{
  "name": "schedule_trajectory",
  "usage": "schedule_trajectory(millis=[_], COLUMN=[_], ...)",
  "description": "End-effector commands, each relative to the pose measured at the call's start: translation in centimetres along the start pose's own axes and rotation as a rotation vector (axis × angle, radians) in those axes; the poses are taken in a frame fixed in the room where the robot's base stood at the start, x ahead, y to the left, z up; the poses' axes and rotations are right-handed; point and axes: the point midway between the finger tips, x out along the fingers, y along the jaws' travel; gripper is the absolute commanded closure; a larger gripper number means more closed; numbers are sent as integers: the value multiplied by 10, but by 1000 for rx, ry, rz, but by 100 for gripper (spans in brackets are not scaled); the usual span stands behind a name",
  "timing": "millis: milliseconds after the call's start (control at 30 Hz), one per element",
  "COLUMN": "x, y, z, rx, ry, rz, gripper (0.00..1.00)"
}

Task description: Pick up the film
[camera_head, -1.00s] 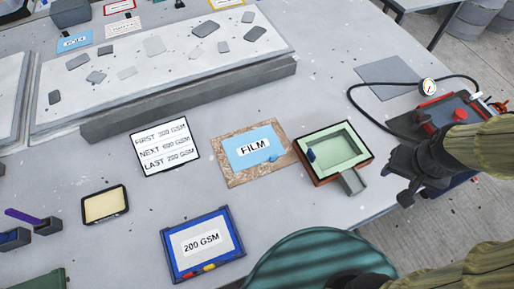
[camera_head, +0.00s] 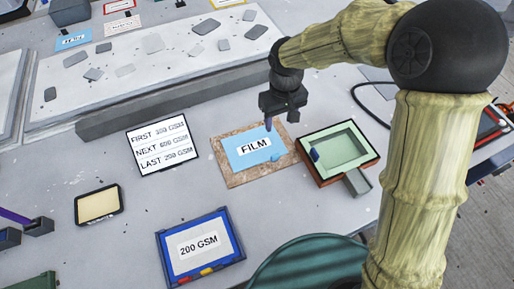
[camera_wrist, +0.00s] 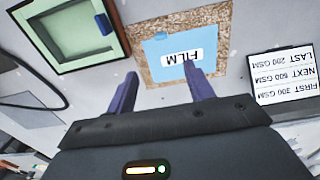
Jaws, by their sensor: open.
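The film (camera_head: 243,158) is a light blue sheet with a white label reading FILM. It lies on a speckled brown board (camera_head: 231,180) on the table. A small blue tab sits at its lower right edge. In the wrist view the film (camera_wrist: 158,46) appears upside down beyond the fingertips. My gripper (camera_head: 269,124) is above the film's far right corner, pointing down, apart from it. In the wrist view its two purple fingers (camera_wrist: 160,78) are spread with nothing between them.
A green-lined tray (camera_head: 318,138) stands just right of the board. A printed order card (camera_head: 132,150) lies to the left. A blue-framed 200 GSM holder (camera_head: 170,262) is in front. A long grey slab (camera_head: 110,122) lies behind. Bare table separates these.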

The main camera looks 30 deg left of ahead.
Motion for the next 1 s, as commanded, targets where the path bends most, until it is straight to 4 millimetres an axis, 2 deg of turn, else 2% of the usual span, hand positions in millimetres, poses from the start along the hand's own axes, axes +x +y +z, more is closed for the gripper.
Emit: schedule_trajectory(millis=[133, 233, 800, 1000], x=[3, 14, 111, 122], y=[0, 1, 0, 0], z=[0, 1, 1, 0], rx=[1, 1, 2, 1], ry=[-2, -2, -3, 0], rz=[0, 0, 0, 0], gripper=[47, 47, 47, 47])
